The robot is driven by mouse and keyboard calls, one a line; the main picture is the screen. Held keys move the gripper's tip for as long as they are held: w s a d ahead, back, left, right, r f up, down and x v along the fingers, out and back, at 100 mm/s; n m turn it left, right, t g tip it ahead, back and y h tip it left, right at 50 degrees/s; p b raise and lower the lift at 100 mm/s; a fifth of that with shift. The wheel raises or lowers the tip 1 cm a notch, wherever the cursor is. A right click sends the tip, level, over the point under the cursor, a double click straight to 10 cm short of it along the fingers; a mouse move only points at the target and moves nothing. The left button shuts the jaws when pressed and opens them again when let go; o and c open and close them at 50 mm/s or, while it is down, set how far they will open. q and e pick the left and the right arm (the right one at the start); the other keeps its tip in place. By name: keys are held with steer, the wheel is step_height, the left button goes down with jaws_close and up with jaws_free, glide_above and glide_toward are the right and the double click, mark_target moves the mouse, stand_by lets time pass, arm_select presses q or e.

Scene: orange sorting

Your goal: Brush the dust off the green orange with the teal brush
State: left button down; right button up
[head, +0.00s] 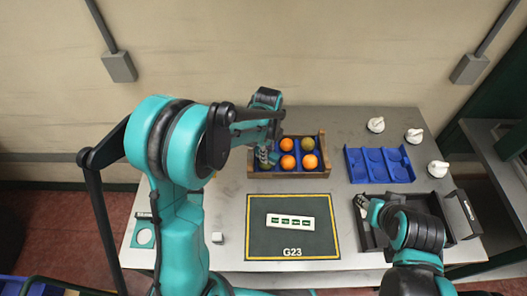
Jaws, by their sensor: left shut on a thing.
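The green orange (307,144) sits in the back right of the wooden crate (289,175), looking dull olive. My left gripper (265,158) points down at the crate's left end, left of the green orange and apart from it. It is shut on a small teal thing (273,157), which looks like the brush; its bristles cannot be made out. My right gripper (361,204) is over the left side of a dark tray (385,246); its finger opening is too small to tell.
Three orange-coloured oranges (287,162) share the crate. A blue tray (352,168) and several white knob-like things (376,125) are at the right. A dark mat (262,247) marked G23 bears a white strip (290,222).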

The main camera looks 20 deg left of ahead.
arm_select(q)
steer(key=shift+s+d, duration=0.1)
steer(key=shift+d, duration=0.3)
steer(key=shift+w+a, duration=0.2)
steer(key=shift+a, duration=0.5)
steer(key=shift+w+a, duration=0.15)
steer(key=shift+a, duration=0.55)
steer(key=shift+s+d, duration=0.2)
steer(key=shift+d, duration=0.5)
steer(key=shift+s+d, duration=0.15)
steer(key=shift+d, duration=0.55)
steer(key=shift+w+a+b, duration=0.15)
steer(key=shift+a+b, duration=0.05)
steer(key=shift+a, duration=0.5)
steer(key=shift+w+a+b, duration=0.15)
steer(key=shift+a, duration=0.5)
steer(key=shift+s+d, duration=0.1)
steer(key=shift+d, duration=0.55)
steer(key=shift+r, duration=0.1)
steer(key=shift+r+p, duration=2.35)
steer(key=shift+r, duration=1.1)
steer(key=shift+f, duration=0.2)
